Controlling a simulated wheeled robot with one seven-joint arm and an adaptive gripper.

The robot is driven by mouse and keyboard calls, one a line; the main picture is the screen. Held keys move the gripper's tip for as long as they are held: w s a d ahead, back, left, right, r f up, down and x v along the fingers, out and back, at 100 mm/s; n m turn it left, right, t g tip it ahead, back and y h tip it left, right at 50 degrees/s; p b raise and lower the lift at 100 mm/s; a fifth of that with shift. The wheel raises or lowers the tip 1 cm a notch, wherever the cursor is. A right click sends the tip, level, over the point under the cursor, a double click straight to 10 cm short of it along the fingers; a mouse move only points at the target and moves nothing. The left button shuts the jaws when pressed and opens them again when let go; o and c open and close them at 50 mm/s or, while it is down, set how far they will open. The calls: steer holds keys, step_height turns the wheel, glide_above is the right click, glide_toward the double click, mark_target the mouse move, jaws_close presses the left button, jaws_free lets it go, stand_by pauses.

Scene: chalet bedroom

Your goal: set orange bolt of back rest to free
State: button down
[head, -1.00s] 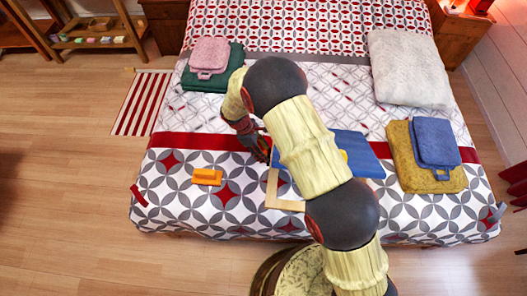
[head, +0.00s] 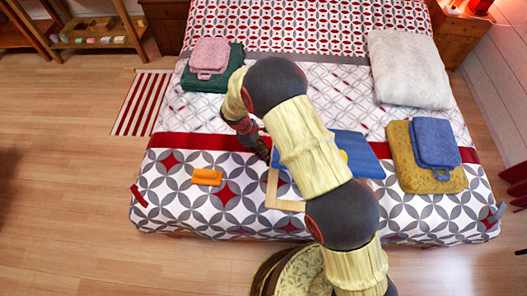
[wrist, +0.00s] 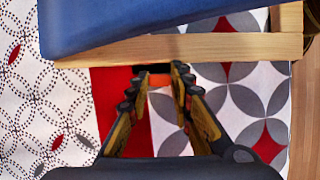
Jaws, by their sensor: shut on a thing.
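The back rest is a blue panel (head: 360,155) with a pale wooden frame (head: 272,190), lying on the bed and partly hidden by my arm. In the wrist view its blue panel (wrist: 120,22) and wooden rail (wrist: 200,47) cross the top. My gripper (wrist: 160,73) is at the near edge of that rail, its fingers drawn together on a small orange piece, the bolt (wrist: 159,81), mostly hidden between them. In the head view my gripper (head: 264,152) is by the frame's left side, its tips partly hidden.
An orange block (head: 207,177) lies on the bed, left of the frame. Folded pink (head: 209,56) and green cloths are further back. A white pillow (head: 409,68) and folded yellow and blue cloths (head: 434,144) lie to the right.

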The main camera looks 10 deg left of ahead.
steer(key=s+p, duration=0.2)
steer(key=s, duration=0.2)
steer(key=shift+s+r, duration=0.15)
steer(key=shift+s, duration=0.1)
steer(key=shift+s+p, duration=0.35)
steer(key=shift+s, duration=0.1)
steer(key=c, duration=1.6)
jaws_free()
steer(key=shift+o, duration=0.2)
steer(key=v, duration=1.1)
steer(key=shift+a+r, duration=0.25)
steer(key=shift+r, duration=0.05)
